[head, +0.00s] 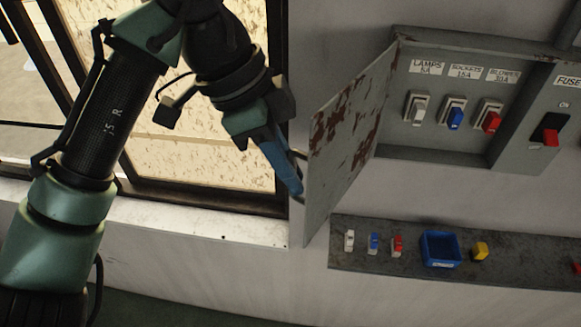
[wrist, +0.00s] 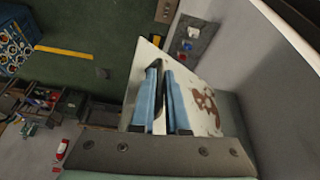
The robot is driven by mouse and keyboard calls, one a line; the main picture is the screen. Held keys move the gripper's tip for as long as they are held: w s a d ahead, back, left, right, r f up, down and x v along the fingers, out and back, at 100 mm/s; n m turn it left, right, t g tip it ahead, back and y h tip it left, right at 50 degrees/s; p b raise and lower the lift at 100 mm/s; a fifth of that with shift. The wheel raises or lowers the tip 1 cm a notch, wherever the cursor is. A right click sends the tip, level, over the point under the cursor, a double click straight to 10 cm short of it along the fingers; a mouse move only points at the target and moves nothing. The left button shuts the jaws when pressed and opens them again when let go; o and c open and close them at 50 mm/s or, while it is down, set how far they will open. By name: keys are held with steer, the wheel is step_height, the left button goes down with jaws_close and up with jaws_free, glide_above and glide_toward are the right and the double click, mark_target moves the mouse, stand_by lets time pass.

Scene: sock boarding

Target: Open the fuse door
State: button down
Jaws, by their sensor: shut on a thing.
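The fuse door (head: 345,130) is a grey metal panel with rust patches. In the head view it stands swung out from the left side of the grey fuse box (head: 440,155), whose inside is open to view. My gripper (head: 297,185) has its blue fingers at the door's free left edge, shut on the door. In the wrist view my gripper (wrist: 162,70) shows its two blue fingers close together against the pale, rust-marked door (wrist: 205,95). I cannot tell whether they hold the edge itself or a handle on it.
Inside the box are white, blue (head: 455,118) and red (head: 491,121) switches, with a fuse switch (head: 550,138) at right. A shelf (head: 350,264) below holds small fuses, a blue bin (head: 440,249) and a yellow piece (head: 480,252). A window (head: 220,150) is behind my arm.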

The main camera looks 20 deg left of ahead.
steer(key=shift+d, duration=0.1)
steer(key=c, duration=0.9)
jaws_free()
steer(key=shift+w, duration=0.2)
steer(key=shift+s, duration=0.1)
steer(key=b+v, duration=0.2)
steer(key=v, duration=1.1)
steer(key=shift+b, duration=0.4)
